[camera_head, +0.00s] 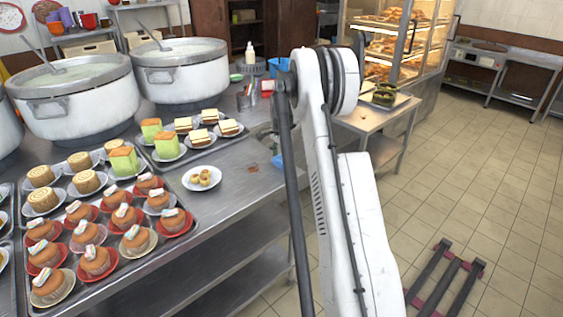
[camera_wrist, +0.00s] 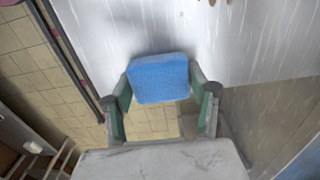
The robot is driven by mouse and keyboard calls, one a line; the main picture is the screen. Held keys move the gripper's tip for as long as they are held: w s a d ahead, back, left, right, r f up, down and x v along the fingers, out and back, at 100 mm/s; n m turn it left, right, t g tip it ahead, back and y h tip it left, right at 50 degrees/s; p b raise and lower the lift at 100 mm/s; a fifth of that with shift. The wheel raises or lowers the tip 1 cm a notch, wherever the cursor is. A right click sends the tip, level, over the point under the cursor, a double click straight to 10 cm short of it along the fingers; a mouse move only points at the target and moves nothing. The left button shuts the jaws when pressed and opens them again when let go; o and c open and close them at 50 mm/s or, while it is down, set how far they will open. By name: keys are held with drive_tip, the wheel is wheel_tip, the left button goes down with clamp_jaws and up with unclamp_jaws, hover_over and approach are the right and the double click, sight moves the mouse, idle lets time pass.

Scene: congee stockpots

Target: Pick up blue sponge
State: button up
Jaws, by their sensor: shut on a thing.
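The blue sponge (camera_wrist: 160,74) is a rounded block in the middle of the wrist view. My gripper (camera_wrist: 160,90) is shut on it, with one green-and-grey finger at its left side and one at its right. Behind the sponge are a pale streaked metal surface and floor tiles; I cannot tell whether it touches anything there. In the head view my white arm hides the gripper. A small light-blue patch shows beside the arm at the counter's edge, but I cannot tell what it is.
A side table (camera_head: 372,122) and a glass pastry case (camera_head: 395,45) stand behind my arm. The tiled floor at right is mostly open.

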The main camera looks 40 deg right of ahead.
sight(282, 158)
drive_tip(key=shift+r, duration=0.1)
wheel_tip(282, 158, up, 4)
drive_tip(key=shift+r, duration=0.1)
drive_tip(key=a+r, duration=0.6)
drive_tip(key=a, duration=0.5)
drive_tip(key=shift+w+a+r, duration=0.25)
drive_tip(key=shift+a+r, duration=0.05)
drive_tip(key=shift+a, duration=0.05)
